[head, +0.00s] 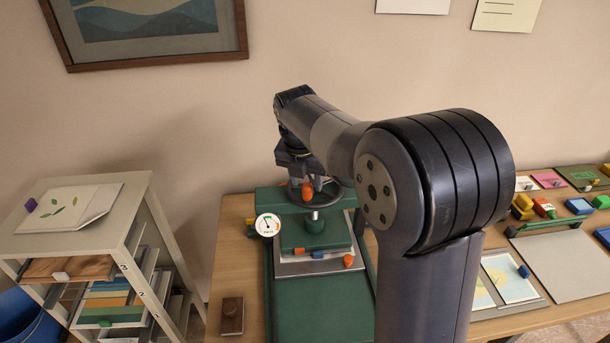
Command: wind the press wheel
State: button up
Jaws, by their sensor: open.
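The green press (315,308) stands on the wooden table. Its dark wheel (325,193) sits at the top of a screw, with an orange knob (307,191) on its near left side. A round white gauge (267,225) is at the press's left. Below the screw, a green plate (296,237) lies over pale sheets, with an orange piece (348,261) at the right corner. My gripper (300,178) points down at the wheel, close to the orange knob. It is open; the fingertips are small here, and whether they touch the knob cannot be told. My arm hides the wheel's right side.
A pale shelf (140,225) with drawers and a leaf print (68,208) stands at the left. A brown block (232,316) lies left of the press. Colored blocks (543,207) and a pale board (570,268) are at the right. A framed picture (150,57) hangs above.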

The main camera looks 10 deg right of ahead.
jog(key=shift+b+x, duration=0.45)
jog(key=shift+x, duration=0.45)
jog(key=shift+r, duration=0.25)
jog(key=shift+p, duration=0.3)
jog(key=shift+f, duration=0.15)
jog(key=shift+f, duration=0.2)
jog(key=c, duration=0.8)
